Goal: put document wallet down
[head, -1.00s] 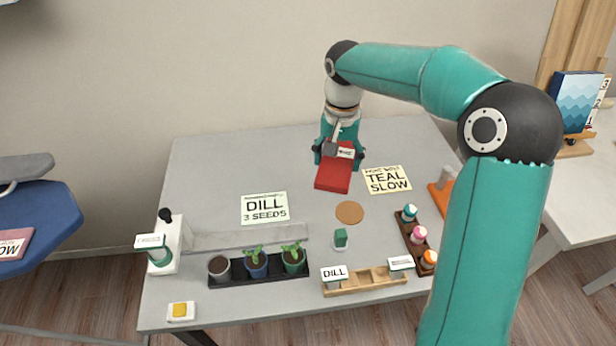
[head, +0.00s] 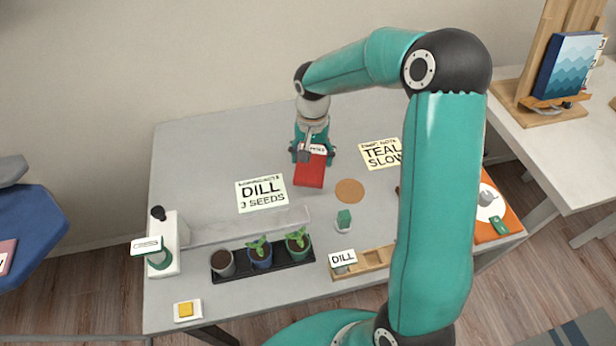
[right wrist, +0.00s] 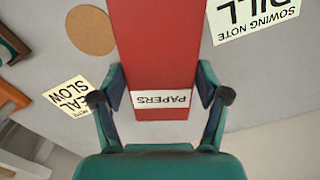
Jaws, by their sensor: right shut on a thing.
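The document wallet (head: 309,171) is a red flat case with a white label. In the right wrist view the wallet (right wrist: 155,55) runs away from me between the fingers, and its label reads PAPERS. My right gripper (head: 313,154) is shut on the wallet's near end; in the right wrist view the gripper (right wrist: 160,98) has one finger on each side of it. The wallet is over the grey table (head: 215,140), between the DILL note and the TEAL SLOW note. I cannot tell whether it touches the table top. My left gripper is not in view.
The DILL note (head: 262,194) lies left of the wallet, the TEAL SLOW note (head: 380,153) right. A black tray of pots (head: 262,268) stands in front. The table's back left is clear.

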